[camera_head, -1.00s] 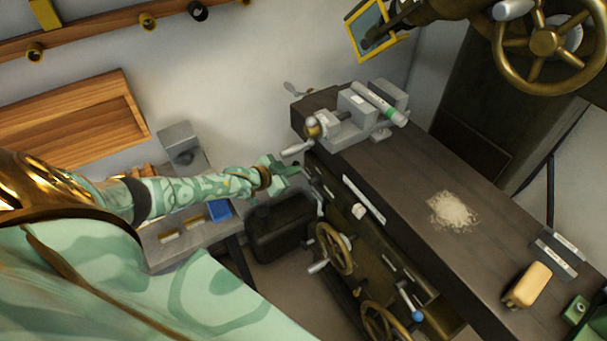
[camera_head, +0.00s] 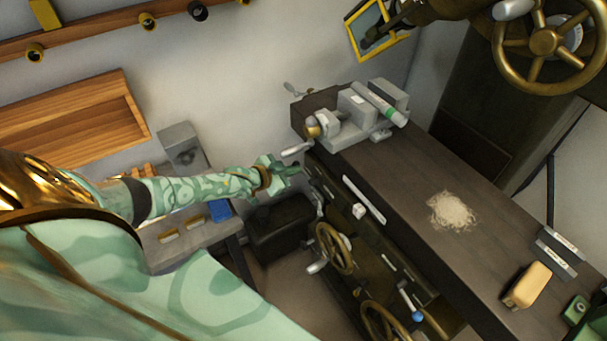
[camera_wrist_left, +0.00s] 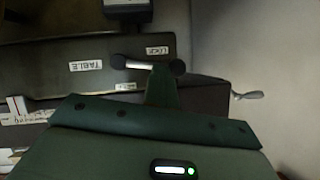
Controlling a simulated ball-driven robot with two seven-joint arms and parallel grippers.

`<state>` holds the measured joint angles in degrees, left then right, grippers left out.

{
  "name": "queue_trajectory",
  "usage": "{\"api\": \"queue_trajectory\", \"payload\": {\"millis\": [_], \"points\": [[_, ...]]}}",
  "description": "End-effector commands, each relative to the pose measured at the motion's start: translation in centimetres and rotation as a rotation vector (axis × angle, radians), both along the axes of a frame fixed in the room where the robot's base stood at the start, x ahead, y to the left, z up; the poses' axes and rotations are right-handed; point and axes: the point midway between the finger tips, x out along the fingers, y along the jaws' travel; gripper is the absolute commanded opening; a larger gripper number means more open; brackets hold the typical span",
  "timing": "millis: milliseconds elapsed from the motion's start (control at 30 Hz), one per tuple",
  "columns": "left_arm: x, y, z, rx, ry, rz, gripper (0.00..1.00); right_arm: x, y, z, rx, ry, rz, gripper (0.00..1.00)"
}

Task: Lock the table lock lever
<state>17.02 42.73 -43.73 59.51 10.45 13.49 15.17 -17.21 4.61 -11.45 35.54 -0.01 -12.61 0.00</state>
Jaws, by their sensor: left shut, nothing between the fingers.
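The table lock lever (camera_wrist_left: 140,65) is a short silver rod with dark round ends. In the left wrist view it lies nearly level on the dark machine front, under the TABLE label (camera_wrist_left: 86,65) and LOCK label (camera_wrist_left: 157,50). My left gripper (camera_wrist_left: 162,75) is shut and empty, its green fingertips right at the lever and overlapping its right part. I cannot tell whether they touch. In the head view my left gripper (camera_head: 296,168) is at the left end of the machine table's front side, where the lever is too small to make out. My right gripper is not in view.
The machine table (camera_head: 400,180) carries a grey vise (camera_head: 350,125), a chip pile (camera_head: 452,211) and a tan block (camera_head: 527,286). A brass handwheel (camera_head: 333,248) and a blue-knobbed lever (camera_head: 417,316) are below its front edge. A side bench (camera_head: 160,258) stands left.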

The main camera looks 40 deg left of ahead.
Motion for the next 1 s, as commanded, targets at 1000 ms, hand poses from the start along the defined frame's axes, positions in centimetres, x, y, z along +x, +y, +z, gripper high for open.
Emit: {"api": "queue_trajectory", "payload": {"millis": [1000], "points": [[-6.8, 2.1, 7.2, 0.001, -0.004, 0.000, 0.00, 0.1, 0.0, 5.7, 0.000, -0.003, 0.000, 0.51]]}}
